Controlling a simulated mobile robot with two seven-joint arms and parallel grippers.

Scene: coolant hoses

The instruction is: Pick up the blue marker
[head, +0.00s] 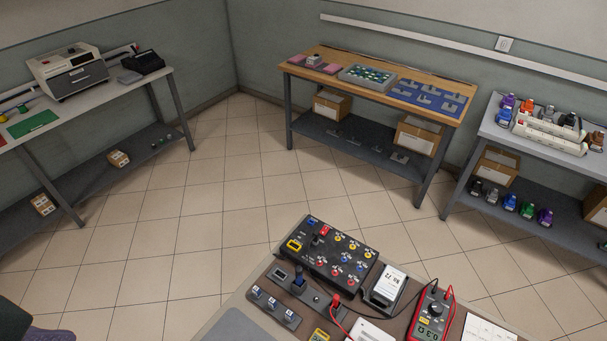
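I cannot make out a blue marker for certain anywhere in the head view. A small dark blue upright piece (299,277) stands on a grey strip on the near bench (232,327); it is too small to tell what it is. Neither of my grippers is in the head view.
The near bench carries a black control box (325,252), a red multimeter (432,313) and a white-labelled box (387,287). A wooden-topped table (330,55), a left bench (95,95) and a right bench (490,130) with coloured bottles stand along the walls. Tiled floor (190,215) between is clear.

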